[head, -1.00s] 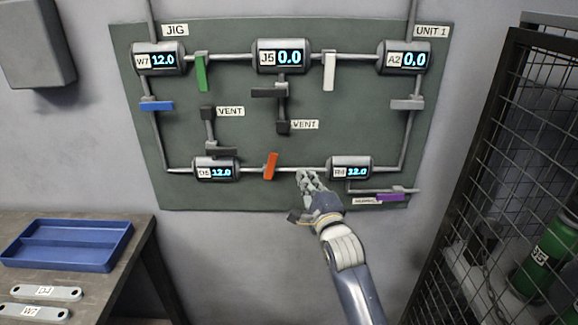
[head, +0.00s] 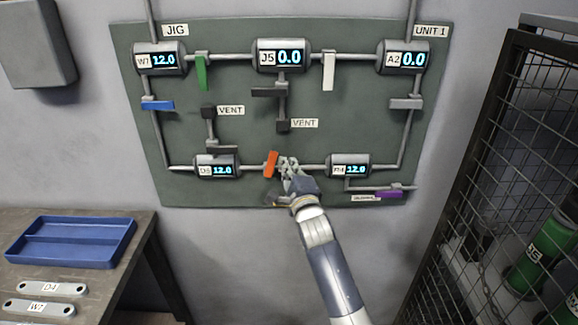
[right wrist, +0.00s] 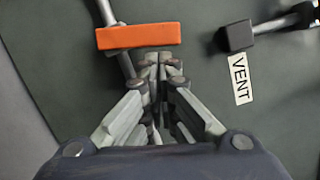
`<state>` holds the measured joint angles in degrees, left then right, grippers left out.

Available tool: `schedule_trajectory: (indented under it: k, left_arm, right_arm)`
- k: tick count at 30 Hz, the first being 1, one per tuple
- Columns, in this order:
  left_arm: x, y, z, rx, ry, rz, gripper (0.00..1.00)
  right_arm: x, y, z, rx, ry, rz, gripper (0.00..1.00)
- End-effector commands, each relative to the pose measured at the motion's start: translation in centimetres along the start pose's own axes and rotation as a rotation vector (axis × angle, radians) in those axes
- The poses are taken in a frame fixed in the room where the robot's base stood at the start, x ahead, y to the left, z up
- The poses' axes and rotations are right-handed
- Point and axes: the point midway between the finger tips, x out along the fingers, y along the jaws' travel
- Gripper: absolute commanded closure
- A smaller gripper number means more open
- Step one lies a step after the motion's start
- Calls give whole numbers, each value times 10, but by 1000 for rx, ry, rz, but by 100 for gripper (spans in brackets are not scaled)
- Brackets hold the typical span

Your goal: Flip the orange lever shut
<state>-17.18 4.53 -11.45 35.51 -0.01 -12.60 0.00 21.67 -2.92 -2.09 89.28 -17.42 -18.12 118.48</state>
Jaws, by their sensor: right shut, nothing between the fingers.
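The orange lever (head: 271,164) sits on the lower pipe of the green panel, between the D6 gauge (head: 215,171) and the gauge at lower right (head: 349,170). It stands nearly upright, slightly tilted, across the pipe. In the right wrist view the orange lever (right wrist: 139,36) lies crosswise to the pipe, just beyond my fingertips. My right gripper (head: 284,164) is shut and empty, close to the lever's right side. Its fingertips also show in the right wrist view (right wrist: 158,64); whether they touch the lever I cannot tell. Both lower gauges read 12.0. My left gripper is out of view.
Other levers are on the panel (head: 240,130): green (head: 202,72), white (head: 328,72), blue (head: 158,105), purple (head: 389,195), and several grey or black. A table with a blue tray (head: 68,262) stands at left. A mesh cage (head: 490,170) stands at right.

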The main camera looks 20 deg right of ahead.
Motion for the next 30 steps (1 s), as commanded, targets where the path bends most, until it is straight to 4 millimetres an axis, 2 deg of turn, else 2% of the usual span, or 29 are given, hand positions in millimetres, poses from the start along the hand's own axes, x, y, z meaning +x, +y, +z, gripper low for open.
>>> schedule_trajectory:
  k: [5,18,30]
  left_arm:
    - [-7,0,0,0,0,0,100]
    - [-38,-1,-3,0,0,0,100]
    - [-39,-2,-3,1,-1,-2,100]
  right_arm:
    - [0,-4,2,-27,1,7,100]
    - [3,-13,12,-247,0,63,100]
    - [2,-11,11,-277,0,70,100]
